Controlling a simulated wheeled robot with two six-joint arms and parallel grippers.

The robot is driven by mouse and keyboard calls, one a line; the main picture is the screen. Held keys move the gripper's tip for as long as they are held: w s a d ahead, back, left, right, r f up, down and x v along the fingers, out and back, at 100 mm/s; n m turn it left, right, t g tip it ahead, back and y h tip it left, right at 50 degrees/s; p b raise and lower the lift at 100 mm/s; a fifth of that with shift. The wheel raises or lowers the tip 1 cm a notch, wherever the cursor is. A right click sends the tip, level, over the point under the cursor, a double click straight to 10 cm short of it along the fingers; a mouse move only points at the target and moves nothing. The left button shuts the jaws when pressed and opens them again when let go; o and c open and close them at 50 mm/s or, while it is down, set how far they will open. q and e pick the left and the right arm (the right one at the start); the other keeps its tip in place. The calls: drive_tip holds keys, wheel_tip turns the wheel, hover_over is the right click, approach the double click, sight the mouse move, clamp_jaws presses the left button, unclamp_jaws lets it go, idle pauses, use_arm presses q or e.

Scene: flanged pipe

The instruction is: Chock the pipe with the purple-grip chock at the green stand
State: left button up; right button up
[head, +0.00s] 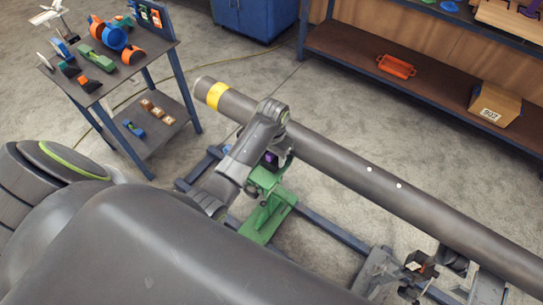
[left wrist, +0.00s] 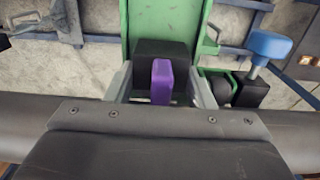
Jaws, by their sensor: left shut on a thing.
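The dark grey pipe (head: 330,155) runs from upper left to lower right in the head view, with a yellow band near its left end. The green stand (head: 266,200) is under it near that end; its green channel also shows in the left wrist view (left wrist: 185,12). My left gripper (head: 272,155) is shut on the chock's purple grip (left wrist: 162,82), beside the pipe over the green stand. The black chock body (left wrist: 150,50) lies beyond the fingers, over the green channel. Whether it touches the pipe is hidden.
A blue knob (left wrist: 268,45) sits beside the green stand. A grey stand (head: 376,270) is at lower right, with a black and orange item (head: 420,264) near it. A tool table (head: 122,75) stands at left. A shelf (head: 345,55) is behind.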

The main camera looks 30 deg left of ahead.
use_arm(q)
drive_tip(key=shift+w+d, duration=0.1)
drive_tip(key=shift+w, duration=0.35)
drive_tip(key=o, duration=1.2)
drive_tip(key=shift+c, duration=0.2)
drive_tip(key=shift+s+r, duration=0.15)
drive_tip(key=shift+r, duration=1.05)
drive_tip(key=shift+s+r, duration=0.2)
drive_tip(key=shift+r, duration=0.95)
drive_tip(key=shift+s+r, duration=0.15)
drive_tip(key=shift+r, duration=1)
drive_tip(key=shift+s+f, duration=0.1)
